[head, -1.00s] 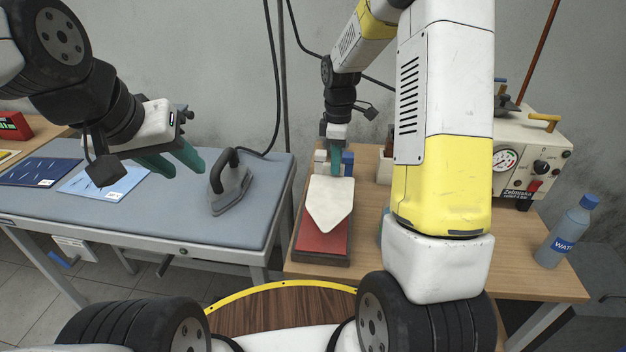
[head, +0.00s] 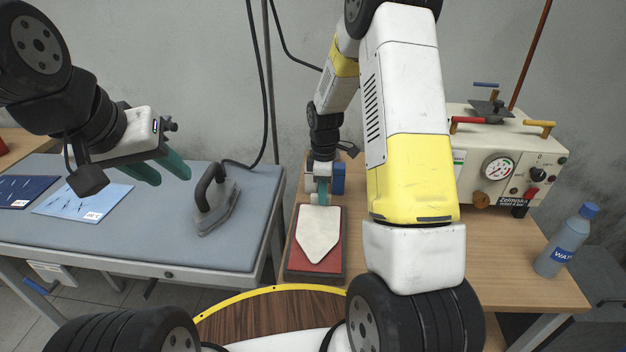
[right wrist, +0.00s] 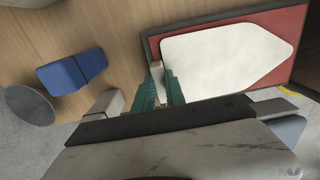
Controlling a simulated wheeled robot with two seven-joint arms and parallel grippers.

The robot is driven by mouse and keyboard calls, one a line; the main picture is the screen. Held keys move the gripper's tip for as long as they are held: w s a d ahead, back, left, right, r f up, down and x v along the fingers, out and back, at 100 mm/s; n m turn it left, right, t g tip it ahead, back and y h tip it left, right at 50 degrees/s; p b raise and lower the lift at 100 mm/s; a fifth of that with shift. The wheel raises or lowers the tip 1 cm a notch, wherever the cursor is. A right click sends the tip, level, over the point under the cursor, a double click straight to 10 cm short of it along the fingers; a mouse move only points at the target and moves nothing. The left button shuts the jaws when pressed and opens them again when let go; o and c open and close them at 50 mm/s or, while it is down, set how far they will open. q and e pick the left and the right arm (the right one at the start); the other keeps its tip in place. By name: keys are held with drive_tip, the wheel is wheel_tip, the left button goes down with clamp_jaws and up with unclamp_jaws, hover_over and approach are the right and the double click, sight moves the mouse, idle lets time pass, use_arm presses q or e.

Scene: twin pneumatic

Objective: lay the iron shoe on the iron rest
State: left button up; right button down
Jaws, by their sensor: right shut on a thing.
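The iron shoe (head: 318,233) is a white plate with a pointed front, and it also shows in the right wrist view (right wrist: 225,58). It lies flat over the red pad of the iron rest (head: 304,275), point toward me, with red showing around its sides and tip. I cannot tell whether it touches the pad. My right gripper (head: 320,193) is shut on the tab at the shoe's back end; the right wrist view shows the teal fingers (right wrist: 160,86) on either side of it. My left gripper (head: 168,174) is open and empty above the ironing table.
A dark iron (head: 217,208) stands on the grey ironing table (head: 120,240) at left. Blue blocks (right wrist: 72,72) stand behind the rest. A steam unit (head: 500,160) and a water bottle (head: 566,240) are on the wooden table (head: 500,270) at right.

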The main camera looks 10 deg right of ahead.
drive_tip(key=shift+f, duration=0.25)
drive_tip(key=c, duration=1.4)
unclamp_jaws()
drive_tip(key=shift+r, duration=0.1)
wheel_tip(320, 180, up, 12)
drive_tip(key=s+r+m+t+y, duration=0.1)
drive_tip(key=s+r+m+t, duration=0.2)
drive_tip(key=s+r+m, duration=0.55)
drive_tip(key=shift+s+a+r+m+t+y, duration=0.2)
drive_tip(key=shift+s+a+r+m+t, duration=0.25)
drive_tip(key=shift+s+r+m, duration=1.45)
drive_tip(key=shift+s+a+r+t+y, duration=0.25)
drive_tip(key=shift+s+r+t, duration=0.5)
drive_tip(key=shift+s, duration=2.6)
drive_tip(key=shift+s+a+r+m+t+y, duration=0.15)
drive_tip(key=shift+s+a+r+m+t, duration=0.25)
drive_tip(key=shift+s+r+m, duration=1.55)
drive_tip(key=shift+s+f+n, duration=0.45)
drive_tip(key=shift+s+n, duration=0.2)
drive_tip(key=shift+n, duration=0.35)
